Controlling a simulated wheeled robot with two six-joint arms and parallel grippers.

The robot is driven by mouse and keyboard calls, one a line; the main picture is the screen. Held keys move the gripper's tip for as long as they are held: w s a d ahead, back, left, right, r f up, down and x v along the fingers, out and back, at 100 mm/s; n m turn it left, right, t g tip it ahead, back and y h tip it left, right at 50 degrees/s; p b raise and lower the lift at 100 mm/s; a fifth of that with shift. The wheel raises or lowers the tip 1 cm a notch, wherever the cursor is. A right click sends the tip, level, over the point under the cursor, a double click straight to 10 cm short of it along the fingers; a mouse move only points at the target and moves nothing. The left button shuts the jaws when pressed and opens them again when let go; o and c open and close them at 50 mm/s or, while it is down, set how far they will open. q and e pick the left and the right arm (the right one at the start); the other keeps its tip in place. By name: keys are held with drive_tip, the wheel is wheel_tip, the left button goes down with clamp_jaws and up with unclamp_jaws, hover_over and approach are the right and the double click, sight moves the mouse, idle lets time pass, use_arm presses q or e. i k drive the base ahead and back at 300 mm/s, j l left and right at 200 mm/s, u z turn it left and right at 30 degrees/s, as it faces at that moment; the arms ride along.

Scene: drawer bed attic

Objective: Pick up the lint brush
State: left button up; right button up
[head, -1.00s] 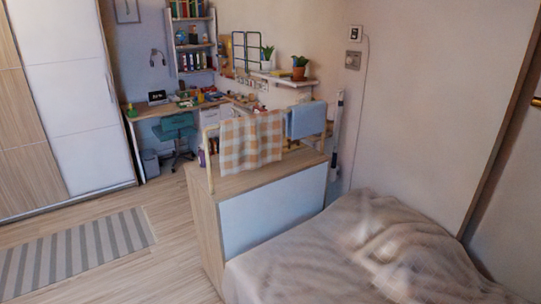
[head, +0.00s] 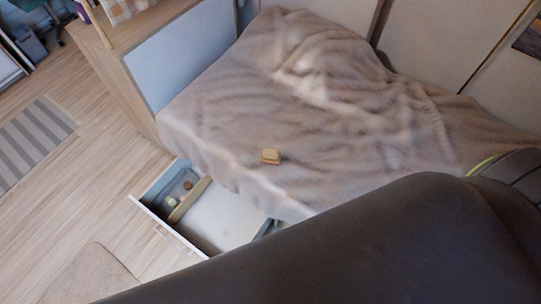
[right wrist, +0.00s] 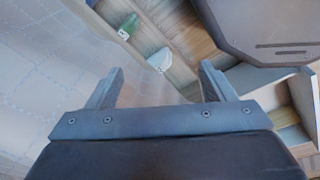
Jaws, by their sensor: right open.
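A green item (right wrist: 128,26) and a white item (right wrist: 160,60) show beyond the fingers, not held. My right arm covers the lower right of the head view. My left gripper is in neither view.
The rumpled beige blanket (head: 330,110) covers the bed. A wooden cabinet with a pale side panel (head: 180,55) stands at the bed's left end. A striped rug (head: 35,135) and a beige mat (head: 95,278) lie on the floor. Open floor lies left of the drawer.

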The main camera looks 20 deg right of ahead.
sight(269, 157)
drive_tip(key=k+l+u, duration=0.15)
drive_tip(key=u, duration=0.35)
drive_tip(key=k+u, duration=0.3)
drive_tip(key=u, duration=0.15)
